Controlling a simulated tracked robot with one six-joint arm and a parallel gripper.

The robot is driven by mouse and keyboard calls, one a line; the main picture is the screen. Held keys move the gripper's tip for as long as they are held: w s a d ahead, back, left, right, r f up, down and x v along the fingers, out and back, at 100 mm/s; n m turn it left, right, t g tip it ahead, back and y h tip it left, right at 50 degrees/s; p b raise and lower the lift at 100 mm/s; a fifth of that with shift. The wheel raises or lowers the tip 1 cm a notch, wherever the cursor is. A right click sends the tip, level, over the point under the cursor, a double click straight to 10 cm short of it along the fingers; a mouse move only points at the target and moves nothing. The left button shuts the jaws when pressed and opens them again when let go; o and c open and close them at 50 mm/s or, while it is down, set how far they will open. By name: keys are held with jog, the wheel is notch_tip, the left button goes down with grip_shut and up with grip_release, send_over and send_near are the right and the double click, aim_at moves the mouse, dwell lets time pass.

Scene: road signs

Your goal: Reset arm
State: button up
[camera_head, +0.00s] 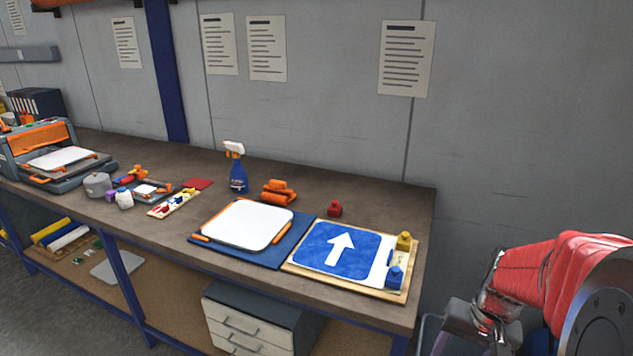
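My red arm (545,277) is at the lower right, past the right end of the workbench. What looks like my gripper (455,335) is at its grey lower end, partly cut off by the bottom edge. Its fingertips do not show clearly, so I cannot tell whether it is open or shut. It is apart from everything on the bench top.
The workbench (330,195) holds a blue arrow sign (325,262), a white plate (248,224) on a blue mat (290,247), a spray bottle (237,170) and an orange-grey machine (50,150). A drawer unit (250,322) stands underneath. The wall is behind.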

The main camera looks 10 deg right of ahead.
jog(key=s+a+r+n+t, duration=0.2)
jog(key=a+r+n, duration=0.1)
jog(key=a+r, duration=0.4)
jog(key=s+a+r+n+t+h, duration=0.1)
jog(key=s+a+r+n+t, duration=0.1)
jog(key=a+r, duration=0.5)
jog(key=a+n, duration=0.1)
jog(key=a, duration=0.3)
jog(key=shift+s+a+n+t, duration=0.3)
jog(key=shift+s+a+n, duration=0.05)
jog(key=shift+s+n, duration=0.05)
jog(key=shift+c, duration=0.4)
